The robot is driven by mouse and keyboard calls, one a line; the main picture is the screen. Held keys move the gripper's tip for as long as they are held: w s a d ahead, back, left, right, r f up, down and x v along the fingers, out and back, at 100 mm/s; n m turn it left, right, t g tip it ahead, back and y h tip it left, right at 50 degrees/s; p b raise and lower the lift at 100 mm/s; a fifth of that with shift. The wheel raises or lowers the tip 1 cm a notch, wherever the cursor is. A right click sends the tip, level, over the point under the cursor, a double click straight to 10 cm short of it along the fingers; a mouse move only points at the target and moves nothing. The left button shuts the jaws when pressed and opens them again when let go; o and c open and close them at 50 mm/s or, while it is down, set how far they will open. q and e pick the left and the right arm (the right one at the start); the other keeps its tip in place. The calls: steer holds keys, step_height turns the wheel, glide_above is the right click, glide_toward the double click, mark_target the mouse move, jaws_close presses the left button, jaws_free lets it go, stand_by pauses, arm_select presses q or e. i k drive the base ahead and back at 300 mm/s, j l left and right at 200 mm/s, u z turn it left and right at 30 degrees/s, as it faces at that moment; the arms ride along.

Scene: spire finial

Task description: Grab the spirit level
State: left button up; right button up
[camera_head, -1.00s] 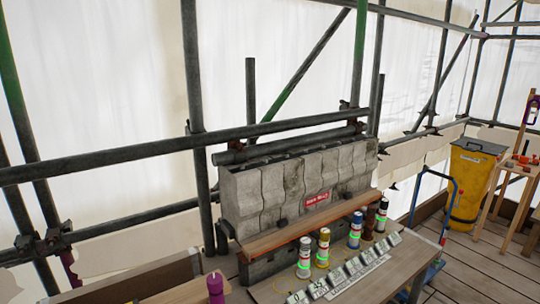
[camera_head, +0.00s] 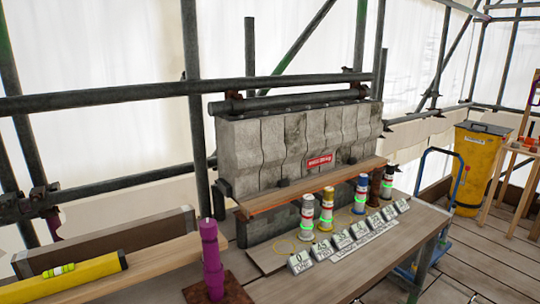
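A yellow spirit level (camera_head: 75,277) lies at the lower left in the head view, with a green vial (camera_head: 58,270) near its middle. Its left end is cut off by the picture's edge. It lies on or against a wooden board (camera_head: 150,272). Neither of my grippers is in view.
A purple post (camera_head: 211,260) stands on a dark square base to the right of the level. Several banded cans (camera_head: 326,208) and number blocks (camera_head: 301,262) line the bench (camera_head: 350,275). A stone block row (camera_head: 295,150) stands behind. Scaffold tubes cross above. A yellow bin (camera_head: 472,170) is at the right.

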mark_target(60, 278)
steer(key=u, duration=1.35)
steer(key=i+l, duration=0.1)
steer(key=l, duration=0.15)
steer(key=i+l+z, duration=0.15)
steer(key=k+l, duration=0.05)
steer(key=l, duration=0.05)
